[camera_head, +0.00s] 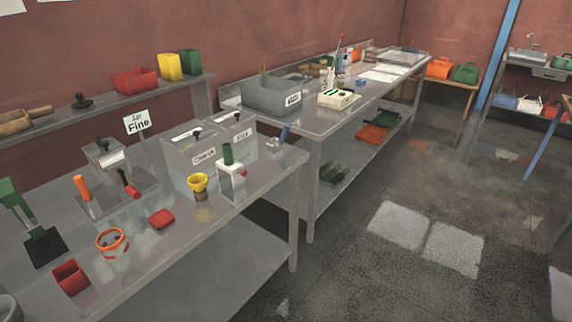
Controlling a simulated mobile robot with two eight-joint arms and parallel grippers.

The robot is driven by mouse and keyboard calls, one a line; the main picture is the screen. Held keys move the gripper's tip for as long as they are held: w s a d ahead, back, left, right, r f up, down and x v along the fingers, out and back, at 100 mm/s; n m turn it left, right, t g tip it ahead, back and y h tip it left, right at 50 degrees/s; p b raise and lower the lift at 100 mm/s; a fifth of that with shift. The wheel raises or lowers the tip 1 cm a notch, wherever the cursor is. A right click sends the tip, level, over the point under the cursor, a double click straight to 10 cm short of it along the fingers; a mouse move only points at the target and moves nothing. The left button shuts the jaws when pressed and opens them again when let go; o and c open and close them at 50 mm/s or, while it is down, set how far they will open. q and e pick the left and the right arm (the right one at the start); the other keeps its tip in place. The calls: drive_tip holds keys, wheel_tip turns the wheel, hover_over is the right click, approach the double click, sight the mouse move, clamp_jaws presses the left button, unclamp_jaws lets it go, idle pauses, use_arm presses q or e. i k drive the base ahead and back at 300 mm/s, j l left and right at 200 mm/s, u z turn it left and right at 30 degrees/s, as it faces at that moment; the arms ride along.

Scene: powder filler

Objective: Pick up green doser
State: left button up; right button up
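Several green things could be the green doser, and I cannot tell which it is. A small green cylinder (227,154) stands upright on a white block-shaped device (231,182) near the right end of the near metal table. A green box-shaped container (189,63) stands on the wall shelf beside a yellow one (170,66) and a red one (136,81). A green handled tool (18,207) stands at the table's left edge, cut off by the picture. Neither of my grippers is in view.
The near table (185,227) also holds a yellow funnel-like cup (198,182), a red square cup (71,277), a red lid (161,219), an orange-rimmed jar (111,241) and lidded metal bins (196,155). A second bench (318,120) stands behind. The floor at right is open.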

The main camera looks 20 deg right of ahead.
sight(226, 166)
drive_tip(key=z, duration=0.2)
drive_tip(key=u, duration=0.55)
drive_tip(key=i+l+u, duration=0.15)
drive_tip(key=l+u, duration=0.35)
drive_tip(key=i+l+u, duration=0.15)
drive_tip(key=l+u, duration=0.2)
drive_tip(key=u, duration=0.15)
